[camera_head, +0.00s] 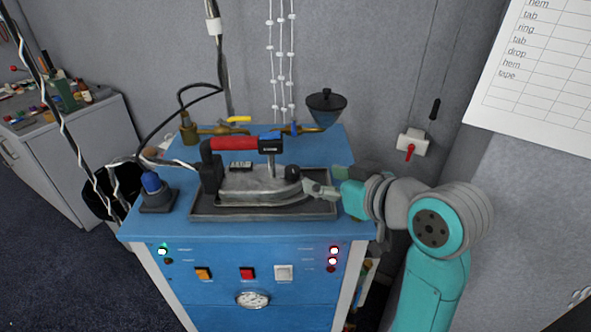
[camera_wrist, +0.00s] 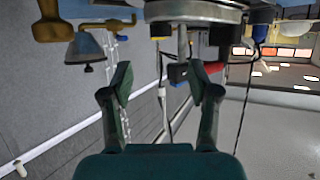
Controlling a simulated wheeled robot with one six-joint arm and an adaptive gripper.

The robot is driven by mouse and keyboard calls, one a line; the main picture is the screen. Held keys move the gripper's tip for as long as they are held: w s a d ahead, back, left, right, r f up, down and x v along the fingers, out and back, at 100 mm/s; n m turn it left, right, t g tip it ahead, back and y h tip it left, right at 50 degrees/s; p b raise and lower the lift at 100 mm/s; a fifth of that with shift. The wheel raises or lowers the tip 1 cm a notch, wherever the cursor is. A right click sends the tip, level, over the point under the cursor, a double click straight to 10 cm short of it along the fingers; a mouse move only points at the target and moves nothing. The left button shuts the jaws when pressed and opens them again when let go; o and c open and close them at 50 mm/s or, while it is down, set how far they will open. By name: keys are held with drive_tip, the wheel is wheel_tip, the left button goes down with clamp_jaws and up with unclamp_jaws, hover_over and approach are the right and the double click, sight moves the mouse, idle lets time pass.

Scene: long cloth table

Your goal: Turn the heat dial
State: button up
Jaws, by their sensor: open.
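A steam iron (camera_head: 250,184) with a red handle (camera_head: 234,143) lies on a dark tray on the blue table. A round black knob (camera_head: 293,172), which looks like the heat dial, sits at the iron's right end. My gripper (camera_head: 318,189) is beside that end, close to the knob; I cannot tell whether it touches. In the wrist view, which looks upside down, my open gripper (camera_wrist: 165,82) has its fingers spread with nothing clearly held. The iron's metal body (camera_wrist: 195,12) is at the top edge there. I cannot pick out the knob in that view.
Behind the iron are brass pipes with a yellow lever (camera_head: 239,119) and a dark funnel (camera_head: 326,106). The cabinet front has coloured switches and a round gauge (camera_head: 253,299). A cable hangs above the iron.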

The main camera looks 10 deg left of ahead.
sight(293, 170)
drive_tip(key=x, duration=1)
drive_tip(key=shift+w+a, duration=0.2)
drive_tip(key=shift+a, duration=0.05)
clamp_jaws()
